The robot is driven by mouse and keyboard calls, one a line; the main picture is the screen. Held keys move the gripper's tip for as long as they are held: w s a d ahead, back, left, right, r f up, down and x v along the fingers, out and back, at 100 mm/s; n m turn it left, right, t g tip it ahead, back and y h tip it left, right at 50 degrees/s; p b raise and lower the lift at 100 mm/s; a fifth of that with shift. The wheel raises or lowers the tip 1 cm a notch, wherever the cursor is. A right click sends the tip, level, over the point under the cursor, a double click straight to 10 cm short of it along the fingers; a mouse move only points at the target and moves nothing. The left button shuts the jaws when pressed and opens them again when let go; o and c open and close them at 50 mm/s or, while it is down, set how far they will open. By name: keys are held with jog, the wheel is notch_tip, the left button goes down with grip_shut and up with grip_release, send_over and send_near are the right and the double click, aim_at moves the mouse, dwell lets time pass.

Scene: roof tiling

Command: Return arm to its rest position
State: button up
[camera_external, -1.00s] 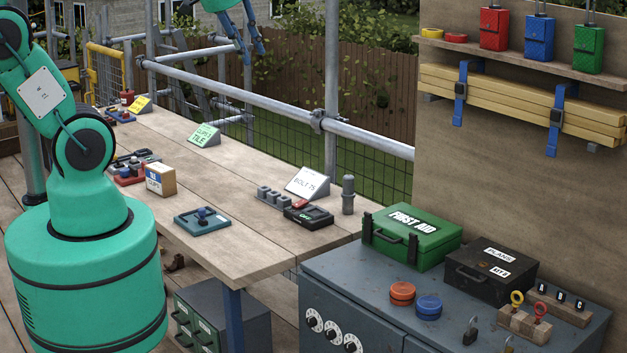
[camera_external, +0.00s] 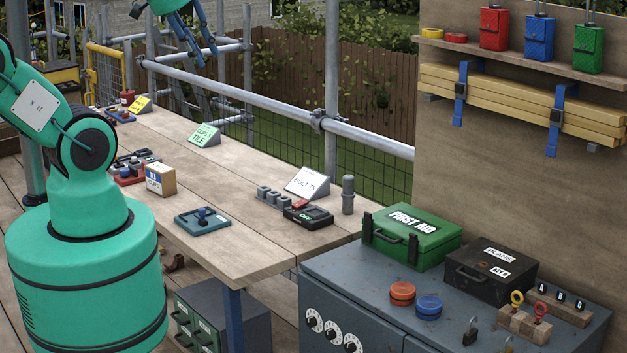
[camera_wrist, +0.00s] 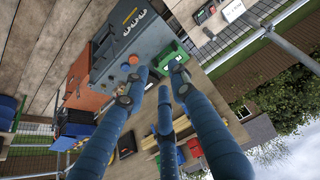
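My gripper (camera_external: 205,57) is at the top of the external view, raised above the scaffold rail beyond the workbench (camera_external: 245,262). Its blue fingers point down and are spread apart with nothing between them. In the wrist view the three blue fingers of my gripper (camera_wrist: 160,78) show with a gap between their tips. My arm is bent up from its green base at the left; its upper links run out of the picture at the top left.
The scaffold rail (camera_external: 270,98) runs behind the bench. On the bench are a clips box (camera_external: 160,180), a teal tray (camera_external: 202,220) and sign cards. A grey cabinet (camera_external: 390,312) at right carries a green first aid box (camera_external: 412,238) and a black case (camera_external: 490,272).

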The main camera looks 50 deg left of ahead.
notch_tip(320, 180, down, 17)
jog(key=b, duration=1.6)
jog(key=shift+r, duration=0.2)
